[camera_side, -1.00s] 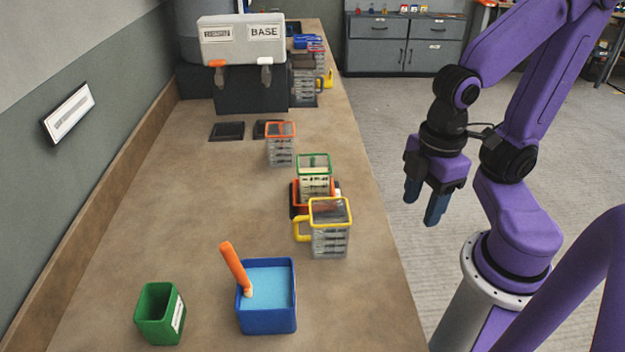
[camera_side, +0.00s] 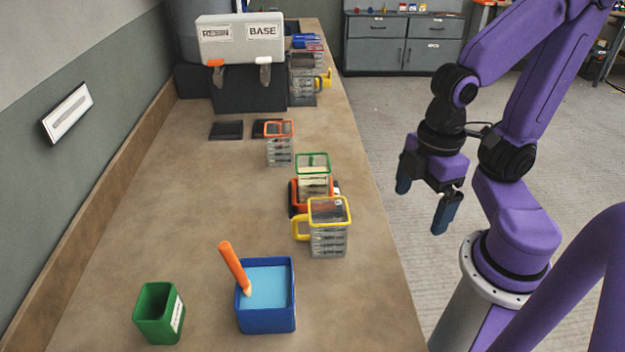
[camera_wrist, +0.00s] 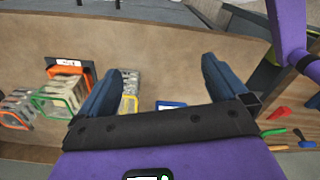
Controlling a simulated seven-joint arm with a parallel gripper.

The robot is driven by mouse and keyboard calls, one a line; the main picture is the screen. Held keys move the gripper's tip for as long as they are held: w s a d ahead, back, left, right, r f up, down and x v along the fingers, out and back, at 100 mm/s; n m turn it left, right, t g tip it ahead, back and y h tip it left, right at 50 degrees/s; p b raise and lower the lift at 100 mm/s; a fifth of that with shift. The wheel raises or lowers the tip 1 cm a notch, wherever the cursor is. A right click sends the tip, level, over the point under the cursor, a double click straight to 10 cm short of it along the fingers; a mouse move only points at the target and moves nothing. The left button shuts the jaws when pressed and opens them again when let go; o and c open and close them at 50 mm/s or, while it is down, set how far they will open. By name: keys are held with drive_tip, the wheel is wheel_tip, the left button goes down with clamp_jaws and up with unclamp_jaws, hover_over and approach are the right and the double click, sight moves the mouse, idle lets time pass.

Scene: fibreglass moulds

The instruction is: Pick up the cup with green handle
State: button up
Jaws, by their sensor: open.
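A clear cup with a green rim (camera_side: 313,166) stands on the bench, behind a clear cup with a yellow rim and yellow handle (camera_side: 329,240). Its lower part is partly hidden by an orange-red item and the yellow cup, and I cannot make out its handle in the side view. The green-rimmed cup also shows in the wrist view (camera_wrist: 58,101), left of my fingers. My gripper (camera_side: 425,208) is open and empty, held off the bench's right edge, to the right of the cups. In the wrist view its two fingers (camera_wrist: 160,88) are spread wide.
An orange-rimmed cup (camera_side: 279,148) stands further back. A blue tub (camera_side: 266,318) of light-blue liquid with an orange stick and a green container (camera_side: 158,316) sit in front. A resin and base dispenser (camera_side: 240,42) stands at the back. The left bench area is clear.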

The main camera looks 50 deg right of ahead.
sight(317, 178)
drive_tip(key=w+d+f+m+y, duration=0.3)
drive_tip(key=w+m+y, duration=0.1)
drive_tip(key=m, duration=0.6)
drive_tip(key=w+d+f+m+t+y, duration=0.1)
drive_tip(key=w+d+f+m+y, duration=0.2)
drive_tip(key=m, duration=0.7)
drive_tip(key=w+d+f+m+t+y, duration=0.1)
drive_tip(key=w+d+f+m+y, duration=0.3)
drive_tip(key=w+m+y, duration=0.3)
drive_tip(key=shift+d+f+m+y, duration=0.1)
drive_tip(key=shift+d+m+y, duration=0.2)
drive_tip(key=shift+m, duration=0.55)
drive_tip(key=shift+d+m+y, duration=0.2)
drive_tip(key=shift+d+m, duration=0.1)
drive_tip(key=shift+m, duration=0.55)
drive_tip(key=d+f+m+t+h, duration=0.3)
drive_tip(key=d+m+t, duration=0.3)
drive_tip(key=m+t, duration=0.4)
drive_tip(key=shift+n+t, duration=0.3)
drive_tip(key=shift+n, duration=0.1)
drive_tip(key=x, duration=1.2)
drive_tip(key=r+x, duration=0.1)
drive_tip(key=x, duration=0.5)
drive_tip(key=shift+a, duration=0.1)
